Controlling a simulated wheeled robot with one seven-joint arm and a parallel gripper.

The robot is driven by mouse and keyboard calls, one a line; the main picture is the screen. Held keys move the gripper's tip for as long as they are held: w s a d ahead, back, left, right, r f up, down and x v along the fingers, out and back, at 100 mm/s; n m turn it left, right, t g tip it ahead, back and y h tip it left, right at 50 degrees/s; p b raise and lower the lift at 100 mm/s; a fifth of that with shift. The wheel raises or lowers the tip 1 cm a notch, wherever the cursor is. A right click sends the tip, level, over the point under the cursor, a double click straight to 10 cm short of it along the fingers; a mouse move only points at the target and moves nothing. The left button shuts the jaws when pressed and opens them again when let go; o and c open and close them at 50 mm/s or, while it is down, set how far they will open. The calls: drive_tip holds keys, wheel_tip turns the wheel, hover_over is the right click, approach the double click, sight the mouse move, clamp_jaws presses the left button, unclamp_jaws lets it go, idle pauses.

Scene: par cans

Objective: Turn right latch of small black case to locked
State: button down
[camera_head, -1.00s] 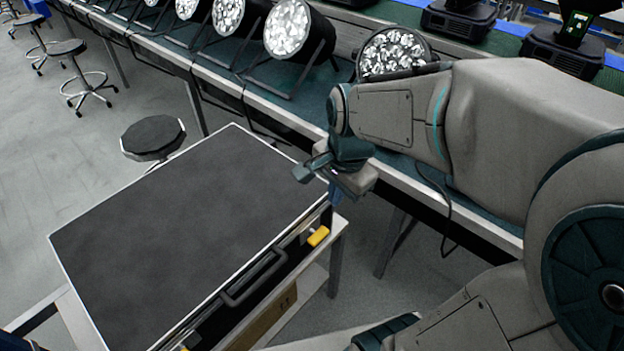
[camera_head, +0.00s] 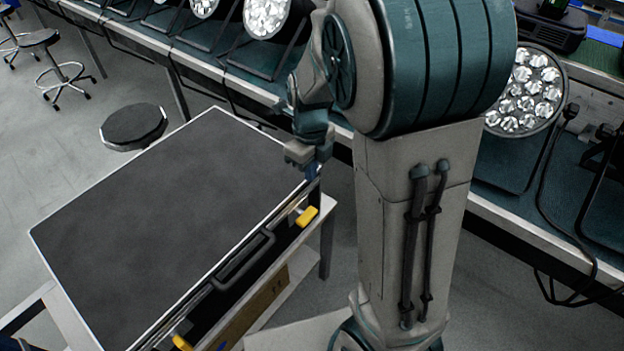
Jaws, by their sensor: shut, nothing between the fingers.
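The black case (camera_head: 165,215) lies flat on a small stand, with a pale metal edge and a dark handle (camera_head: 245,262) on its front side. Its right latch (camera_head: 307,216) is a yellow tab near the right end of that side. Its left latch (camera_head: 182,343) is a yellow tab at the lower left, partly cut off by the picture's bottom edge. My gripper (camera_head: 312,172) is shut and empty, pointing down by the case's right corner, just above and behind the right latch. I cannot tell whether it touches the case.
A long bench (camera_head: 490,225) with several par cans (camera_head: 525,90) runs along the back and right. A black-topped stool (camera_head: 133,126) stands behind the case, with another stool (camera_head: 40,38) farther left. My arm covers part of the bench.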

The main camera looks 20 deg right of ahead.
sight(310, 210)
wheel_tip(310, 210, down, 12)
drive_tip(key=shift+f+b, duration=0.2)
drive_tip(key=shift+b, duration=0.65)
drive_tip(key=shift+d, duration=0.2)
drive_tip(key=shift+a, duration=0.1)
drive_tip(key=shift+a, duration=0.1)
